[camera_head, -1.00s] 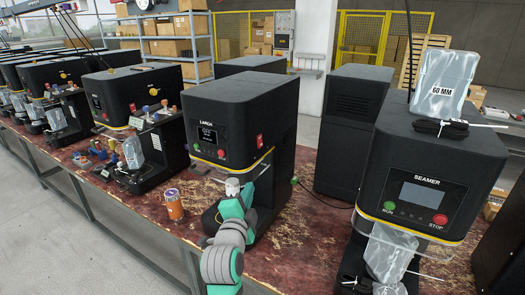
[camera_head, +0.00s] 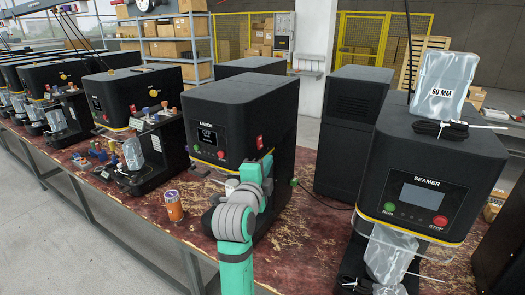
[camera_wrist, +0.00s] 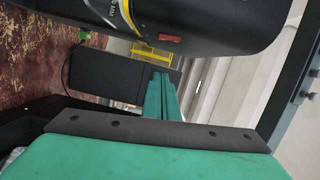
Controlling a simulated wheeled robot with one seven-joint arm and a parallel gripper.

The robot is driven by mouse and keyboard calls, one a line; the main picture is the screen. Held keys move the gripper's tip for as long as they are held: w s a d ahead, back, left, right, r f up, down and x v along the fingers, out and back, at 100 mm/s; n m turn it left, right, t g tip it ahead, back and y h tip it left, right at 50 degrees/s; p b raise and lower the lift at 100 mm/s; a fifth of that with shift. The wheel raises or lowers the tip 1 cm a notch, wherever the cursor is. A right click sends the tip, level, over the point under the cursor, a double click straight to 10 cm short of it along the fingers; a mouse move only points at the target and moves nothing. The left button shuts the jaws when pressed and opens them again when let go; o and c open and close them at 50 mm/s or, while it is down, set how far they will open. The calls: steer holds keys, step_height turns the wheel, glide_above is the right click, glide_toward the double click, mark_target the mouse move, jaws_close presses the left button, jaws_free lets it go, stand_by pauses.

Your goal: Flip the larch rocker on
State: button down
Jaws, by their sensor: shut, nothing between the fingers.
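The machine labelled LARCH (camera_head: 228,95) is a black box with a small lit screen (camera_head: 208,138), whose text is too small to read surely. Its red rocker (camera_head: 260,142) is on the side face near the front edge. The rocker also shows in the wrist view (camera_wrist: 170,38), above my fingers; I cannot tell which way it is tipped. My gripper (camera_head: 267,158) is just below the rocker in the head view. In the wrist view its green fingers (camera_wrist: 161,92) are together and empty, with no clear contact with the rocker.
The SEAMER machine (camera_head: 428,170) stands to the right, with a bag labelled 60 MM (camera_head: 443,86) on top. More black machines line the left.

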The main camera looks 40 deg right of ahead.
mark_target(260, 142)
steer(key=shift+w+d+f, duration=0.1)
steer(key=shift+w+d, duration=0.85)
steer(key=shift+w, duration=0.35)
steer(key=shift+w+d+f, duration=0.15)
steer(key=shift+w+d, duration=0.8)
steer(key=shift+w, duration=0.3)
steer(key=shift+w+d+f, duration=0.1)
steer(key=shift+w+d, duration=0.85)
steer(key=shift+w, duration=0.35)
